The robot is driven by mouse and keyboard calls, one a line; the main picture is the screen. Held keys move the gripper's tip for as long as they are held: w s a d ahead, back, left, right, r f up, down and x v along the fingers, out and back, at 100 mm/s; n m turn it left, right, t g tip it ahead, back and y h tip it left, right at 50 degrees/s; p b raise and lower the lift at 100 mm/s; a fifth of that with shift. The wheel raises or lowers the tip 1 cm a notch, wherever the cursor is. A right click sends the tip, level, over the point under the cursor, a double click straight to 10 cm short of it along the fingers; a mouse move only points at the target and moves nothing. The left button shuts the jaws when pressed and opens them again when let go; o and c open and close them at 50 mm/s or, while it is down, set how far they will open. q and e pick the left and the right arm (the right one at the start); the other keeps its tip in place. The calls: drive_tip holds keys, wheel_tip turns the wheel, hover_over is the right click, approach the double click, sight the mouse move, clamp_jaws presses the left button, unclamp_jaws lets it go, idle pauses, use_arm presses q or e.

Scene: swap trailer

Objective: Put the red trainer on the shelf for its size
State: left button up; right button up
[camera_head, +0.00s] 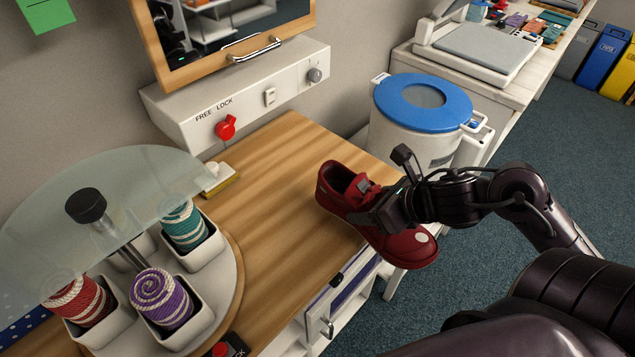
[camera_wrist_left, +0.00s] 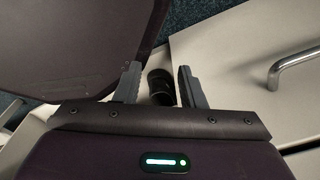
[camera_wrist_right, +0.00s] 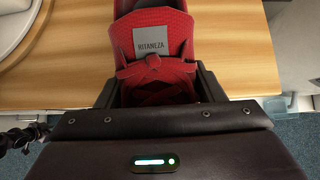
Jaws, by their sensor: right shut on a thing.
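The red trainer (camera_head: 343,188) is over the front right edge of the wooden tabletop in the head view, its toe past the edge. I cannot tell whether it touches the top. My right gripper (camera_head: 382,208) is shut on its laced middle. In the right wrist view the trainer (camera_wrist_right: 150,60) shows red laces and a grey tongue label reading about "NITANEZA", between the fingers (camera_wrist_right: 157,88). No size number is readable. My left gripper (camera_wrist_left: 160,86) is open and empty in the left wrist view, and out of the head view. No size-marked shelf is identifiable.
A round carousel (camera_head: 226,285) with rope coils under a glass disc (camera_head: 120,190) stands left on the wooden top (camera_head: 270,205). A blue-lidded white bin (camera_head: 420,140) stands behind the trainer. A white handled drawer (camera_head: 345,295) is under the top. Its middle is clear.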

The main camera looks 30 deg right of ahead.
drive_tip(key=w+a+p, duration=0.1)
drive_tip(key=w, duration=0.3)
drive_tip(key=w+a+p, duration=0.2)
drive_tip(key=w, duration=0.3)
drive_tip(key=w+a+p, duration=0.1)
drive_tip(key=w, duration=0.3)
drive_tip(key=shift+w+a+r, duration=0.15)
wheel_tip(320, 180, down, 4)
drive_tip(key=shift+w+a+r+p, duration=0.1)
drive_tip(key=shift+w+r+p, duration=0.05)
drive_tip(key=shift+p, duration=0.15)
drive_tip(key=shift+f, duration=0.2)
drive_tip(key=o, duration=1.3)
drive_tip(key=shift+r, duration=0.1)
drive_tip(key=shift+c, duration=0.2)
